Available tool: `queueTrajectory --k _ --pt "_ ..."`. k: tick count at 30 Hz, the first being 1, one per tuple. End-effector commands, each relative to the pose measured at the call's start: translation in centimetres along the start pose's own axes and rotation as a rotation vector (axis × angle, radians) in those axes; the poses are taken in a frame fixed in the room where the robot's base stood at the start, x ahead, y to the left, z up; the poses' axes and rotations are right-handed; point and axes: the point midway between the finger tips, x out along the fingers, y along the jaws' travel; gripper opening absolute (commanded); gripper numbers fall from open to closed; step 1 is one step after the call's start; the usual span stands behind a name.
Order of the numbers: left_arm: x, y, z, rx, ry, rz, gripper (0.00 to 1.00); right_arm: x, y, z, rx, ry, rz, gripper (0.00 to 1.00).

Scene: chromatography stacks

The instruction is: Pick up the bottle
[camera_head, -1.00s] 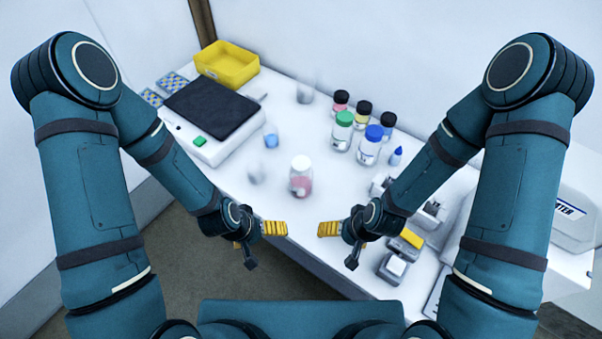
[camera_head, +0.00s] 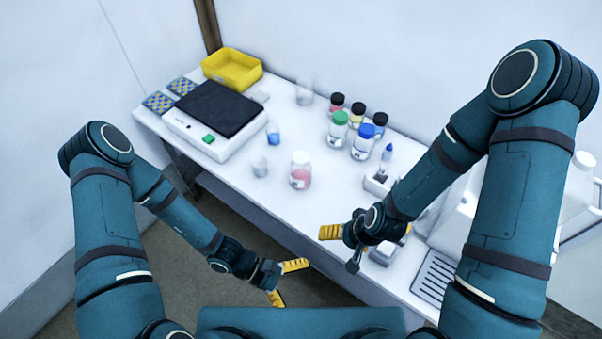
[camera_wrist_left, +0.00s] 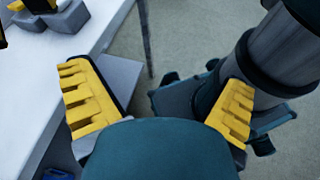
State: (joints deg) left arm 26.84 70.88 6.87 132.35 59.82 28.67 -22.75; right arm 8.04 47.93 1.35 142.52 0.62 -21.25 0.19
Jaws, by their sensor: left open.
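A clear bottle with a white cap and pink contents (camera_head: 300,172) stands upright near the middle of the white table. Behind it stands a group of capped bottles: a green-capped one (camera_head: 338,131), a blue-capped one (camera_head: 363,142), and several black-capped ones (camera_head: 357,113). Which bottle is meant cannot be told. My left gripper (camera_head: 286,282) is open and empty, low in front of the table edge, well away from the bottles. In the left wrist view its yellow fingers (camera_wrist_left: 158,88) are wide apart. My right gripper (camera_head: 340,249) is open and empty near the front edge, right of the white-capped bottle.
A balance with a dark plate (camera_head: 188,136), a yellow bin (camera_head: 232,70) and patterned racks (camera_head: 158,102) occupy the left end. A blue-filled beaker (camera_head: 273,134) and clear beaker (camera_head: 259,167) stand left of the white-capped bottle. The front table strip there is clear.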

Motion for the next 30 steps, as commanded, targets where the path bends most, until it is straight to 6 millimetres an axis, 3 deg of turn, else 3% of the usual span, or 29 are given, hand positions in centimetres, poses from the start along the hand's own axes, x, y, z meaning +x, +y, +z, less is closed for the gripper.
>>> queueTrajectory --k 5,9,12,18,21,26,30 --pt "-0.2 7.7 0.9 -0.178 -0.207 0.389 1.0 0.0 0.0 0.1 0.0 -0.001 0.0 0.85" --pt "-3.0 13.7 -0.8 -0.285 -0.289 0.755 1.0 0.0 0.0 0.0 0.0 -0.001 0.0 0.85" --pt "-5.9 16.8 -3.2 -0.343 -0.296 1.013 1.0 0.0 0.0 0.1 0.0 -0.001 0.0 0.85" --pt "-10.7 19.2 -7.4 -0.41 -0.235 1.371 1.0 0.0 0.0 0.1 0.0 -0.001 0.0 0.85" --pt "-11.8 19.4 -8.3 -0.421 -0.21 1.447 1.0 0.0 0.0 0.1 0.0 -0.001 0.0 0.85" --pt "-12.1 21.0 -8.8 -0.421 -0.201 1.471 1.0 0.1 0.0 0.1 0.0 -0.001 0.0 0.85" --pt "-11.7 23.6 -9.1 -0.421 -0.203 1.47 1.0 0.2 0.1 0.1 0.0 -0.001 0.001 0.85"
